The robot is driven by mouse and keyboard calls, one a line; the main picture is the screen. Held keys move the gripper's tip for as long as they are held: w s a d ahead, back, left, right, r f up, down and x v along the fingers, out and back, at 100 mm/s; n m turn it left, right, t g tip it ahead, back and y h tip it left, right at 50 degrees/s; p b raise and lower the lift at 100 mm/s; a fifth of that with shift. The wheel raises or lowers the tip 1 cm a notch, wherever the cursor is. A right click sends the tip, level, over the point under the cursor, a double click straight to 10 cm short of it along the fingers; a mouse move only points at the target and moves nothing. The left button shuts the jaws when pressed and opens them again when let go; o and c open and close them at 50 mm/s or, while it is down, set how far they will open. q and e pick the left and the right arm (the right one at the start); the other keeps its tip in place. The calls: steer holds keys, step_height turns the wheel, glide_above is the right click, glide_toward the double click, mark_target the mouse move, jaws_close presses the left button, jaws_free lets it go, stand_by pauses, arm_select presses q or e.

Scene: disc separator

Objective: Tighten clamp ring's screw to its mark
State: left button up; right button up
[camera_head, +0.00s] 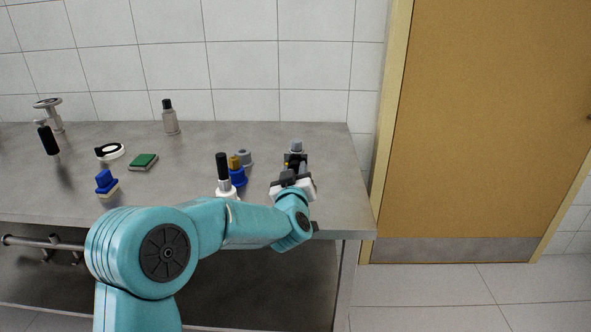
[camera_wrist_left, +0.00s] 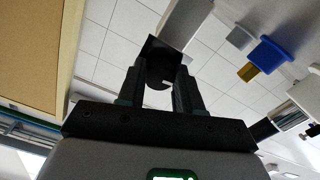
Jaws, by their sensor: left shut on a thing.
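My left gripper (camera_head: 294,170) is at the right part of the bench, in front of a dark piece with a grey top (camera_head: 297,146). In the left wrist view the fingers of my left gripper (camera_wrist_left: 162,80) are shut on a dark round screw head (camera_wrist_left: 158,68), which bears a short white mark. Behind it are a dark block and a pale grey bar (camera_wrist_left: 187,22), apparently the clamp assembly. The ring itself is hard to make out, and I cannot tell where its target mark is. My right gripper is not in view.
Left of my gripper stand a white bottle with a black cap (camera_head: 223,172), a blue piece with a yellow top (camera_head: 237,172) and a grey cylinder (camera_head: 245,158). A blue block (camera_head: 106,182), a green pad (camera_head: 144,161) and bottles stand farther left. The bench's (camera_head: 340,205) right edge is close.

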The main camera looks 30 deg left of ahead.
arm_select(q)
steer(key=shift+m, duration=0.5)
steer(key=o, duration=1.1)
steer(key=shift+c, duration=0.2)
steer(key=v, duration=1.6)
steer(key=shift+s, duration=0.2)
steer(key=shift+f, duration=0.1)
